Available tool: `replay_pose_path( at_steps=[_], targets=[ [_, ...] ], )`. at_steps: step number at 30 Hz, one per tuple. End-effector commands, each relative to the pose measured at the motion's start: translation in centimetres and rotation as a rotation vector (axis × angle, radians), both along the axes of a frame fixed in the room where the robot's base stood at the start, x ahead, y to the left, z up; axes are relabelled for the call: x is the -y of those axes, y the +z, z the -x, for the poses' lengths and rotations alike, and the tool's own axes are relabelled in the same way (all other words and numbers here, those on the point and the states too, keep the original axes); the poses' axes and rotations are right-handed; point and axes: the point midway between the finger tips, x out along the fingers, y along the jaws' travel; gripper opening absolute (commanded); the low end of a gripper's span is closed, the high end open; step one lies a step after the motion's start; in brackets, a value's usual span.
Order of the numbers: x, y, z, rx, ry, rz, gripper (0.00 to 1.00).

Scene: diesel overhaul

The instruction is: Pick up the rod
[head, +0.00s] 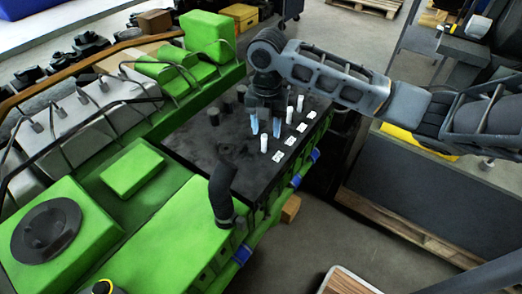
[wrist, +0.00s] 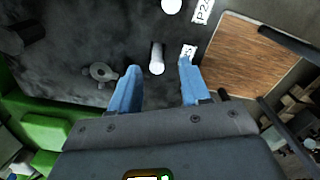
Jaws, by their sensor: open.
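Several short white rods stand upright in a row along the right edge of the dark block top, each beside a small white label. In the head view, one rod (head: 264,143) is just in front of my gripper (head: 266,127), and two more (head: 289,115) stand beyond it. My gripper is open and empty, with blue fingers pointing down over the block. In the wrist view, a white rod (wrist: 157,60) shows between the fingertips of my gripper (wrist: 159,68). I cannot tell its exact distance from them. Another rod (wrist: 171,5) is at the top edge.
The dark block top (head: 205,150) sits on a green engine (head: 140,170). A black bent pipe (head: 221,190) rises near the front of the block.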

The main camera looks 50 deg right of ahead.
Motion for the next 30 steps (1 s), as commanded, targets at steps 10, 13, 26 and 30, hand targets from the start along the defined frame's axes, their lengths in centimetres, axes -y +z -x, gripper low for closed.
replay_pose_path(
  at_steps=[10, 13, 26, 30],
  targets=[
    [-0.5, -4.4, -0.3, -0.001, -0.001, 0.000, 0.47],
    [-0.4, -5.2, -0.3, 0.000, -0.001, 0.001, 0.47],
    [-0.4, -5.4, -0.3, 0.000, 0.000, 0.001, 0.30],
    [-0.4, -5.4, -0.3, 0.000, 0.000, 0.001, 0.17]
  ],
)
